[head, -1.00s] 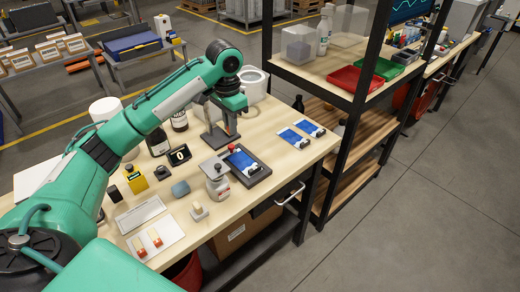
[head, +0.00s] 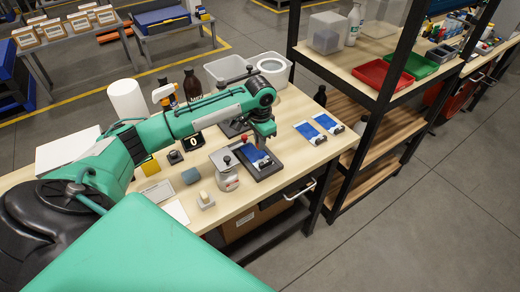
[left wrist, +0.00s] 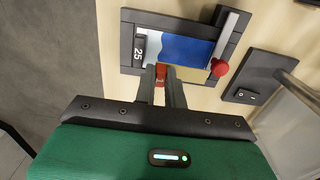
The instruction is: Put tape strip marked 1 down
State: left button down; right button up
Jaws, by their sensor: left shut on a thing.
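My left gripper (head: 265,146) is over the dark frame (head: 267,174) with the blue printed sheet, in the head view. In the left wrist view its two fingers (left wrist: 162,88) are shut on a small red piece, which I take to be the tape strip (left wrist: 160,80); its number is not readable. The piece is at the near edge of the blue sheet (left wrist: 185,48), inside the dark frame (left wrist: 128,60). I cannot tell whether the strip touches the sheet. My right gripper is not in view.
A red knob (left wrist: 219,68) on a bar stands at the frame's right side. A lidded jar (head: 227,180) is left of the frame in the head view. Two blue-and-white cards (head: 308,132) (head: 327,122) lie to its right. A shelf rack (head: 340,85) stands beyond the table's right end.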

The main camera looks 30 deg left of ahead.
aim_at(260, 160)
pick_arm(q)
jog(key=shift+f, duration=0.75)
jog(key=shift+f+p, duration=0.55)
jog(key=shift+f, duration=1.55)
jog(key=shift+f, duration=0.1)
jog(key=c, duration=1.8)
grip_release()
jog(key=shift+o, duration=0.2)
